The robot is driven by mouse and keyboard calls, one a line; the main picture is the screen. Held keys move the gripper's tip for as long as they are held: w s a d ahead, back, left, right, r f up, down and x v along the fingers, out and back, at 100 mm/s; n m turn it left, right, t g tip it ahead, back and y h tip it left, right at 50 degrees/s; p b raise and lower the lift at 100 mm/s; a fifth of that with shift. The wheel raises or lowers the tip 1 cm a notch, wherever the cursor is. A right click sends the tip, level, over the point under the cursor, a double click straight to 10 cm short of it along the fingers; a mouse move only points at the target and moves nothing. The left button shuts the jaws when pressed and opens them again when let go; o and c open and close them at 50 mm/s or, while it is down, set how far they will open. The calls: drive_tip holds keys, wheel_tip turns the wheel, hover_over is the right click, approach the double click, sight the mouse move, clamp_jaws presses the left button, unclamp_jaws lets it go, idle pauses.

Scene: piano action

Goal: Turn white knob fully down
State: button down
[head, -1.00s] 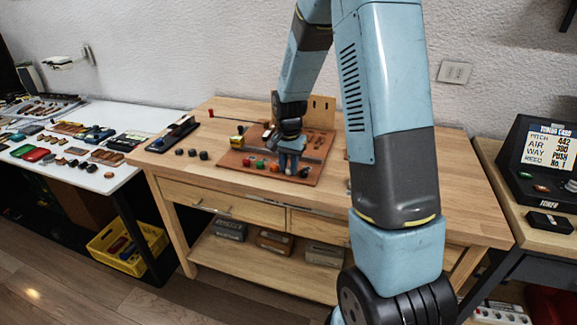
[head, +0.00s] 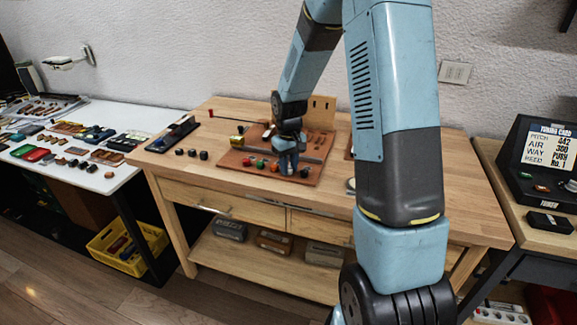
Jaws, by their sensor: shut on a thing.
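A reddish-brown board (head: 232,160) lies on the wooden workbench, with several small coloured knobs along its front part. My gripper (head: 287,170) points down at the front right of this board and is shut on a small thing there. Its fingers hide that thing, and no white knob shows clearly in this view. A green knob (head: 260,164) and a red knob (head: 247,162) stand just left of my gripper. An orange knob (head: 274,167) is close beside its left side. A dark knob (head: 304,171) stands to its right.
The wooden workbench (head: 330,195) has free room at its front edge. Several dark knobs (head: 191,153) and a dark block (head: 172,134) lie at its left. An upright wooden panel (head: 321,112) stands behind. A tuner box (head: 543,160) is on the right table.

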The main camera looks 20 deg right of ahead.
drive_tip(key=n, duration=0.3)
drive_tip(key=shift+w+n, duration=0.1)
drive_tip(key=shift+n, duration=0.3)
drive_tip(key=n, duration=0.4)
drive_tip(key=shift+r+n, duration=0.1)
drive_tip(key=shift+n, duration=0.2)
drive_tip(key=n, duration=0.4)
drive_tip(key=shift+n, duration=2.2)
drive_tip(key=c, duration=1.2)
unclamp_jaws()
drive_tip(key=shift+o, duration=0.2)
wheel_tip(320, 180, up, 14)
drive_tip(key=shift+f, duration=0.2)
